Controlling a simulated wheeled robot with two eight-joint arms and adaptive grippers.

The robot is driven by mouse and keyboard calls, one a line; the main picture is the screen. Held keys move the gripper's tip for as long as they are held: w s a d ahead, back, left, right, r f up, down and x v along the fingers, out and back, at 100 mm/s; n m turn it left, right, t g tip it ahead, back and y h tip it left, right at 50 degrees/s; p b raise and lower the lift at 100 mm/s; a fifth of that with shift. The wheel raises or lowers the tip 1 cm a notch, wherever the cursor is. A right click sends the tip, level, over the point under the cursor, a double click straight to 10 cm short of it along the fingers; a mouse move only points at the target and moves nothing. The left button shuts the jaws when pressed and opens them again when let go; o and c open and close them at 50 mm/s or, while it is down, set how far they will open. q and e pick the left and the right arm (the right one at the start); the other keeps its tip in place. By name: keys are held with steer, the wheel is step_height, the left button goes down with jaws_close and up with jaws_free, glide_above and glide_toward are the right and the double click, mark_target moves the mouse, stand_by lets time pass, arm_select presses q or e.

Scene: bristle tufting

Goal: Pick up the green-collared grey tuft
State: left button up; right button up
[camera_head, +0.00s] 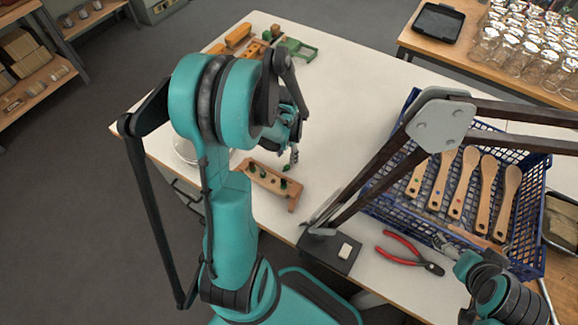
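A wooden rack (274,179) lies on the white table in front of my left arm, with several small dark tufts standing in it. Green shows on some of them, but their collars and grey bristles are too small to tell apart. My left gripper (293,158) points down just above the rack's far side, partly hidden by my own arm. A small green bit (287,168) shows right at its fingertips; I cannot tell whether it is gripped. My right gripper (441,243) is low at the right, by the front of the blue crate, its fingers unclear.
A blue crate (405,112) holds several wooden brush handles (464,181). Red-handled pliers (402,252) and a dark block (327,253) lie at the front edge. A clear glass dish (187,150) is partly behind my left arm. The table's middle (345,110) is clear.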

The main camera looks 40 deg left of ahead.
mark_target(288, 166)
arm_select(q)
step_height(288, 166, down, 5)
steer(key=shift+w+d+f+b, duration=0.1)
steer(key=shift+w+d+b, duration=0.05)
steer(key=shift+b, duration=1)
steer(key=c, duration=0.9)
steer(key=shift+o, duration=0.2)
steer(key=shift+r, duration=0.2)
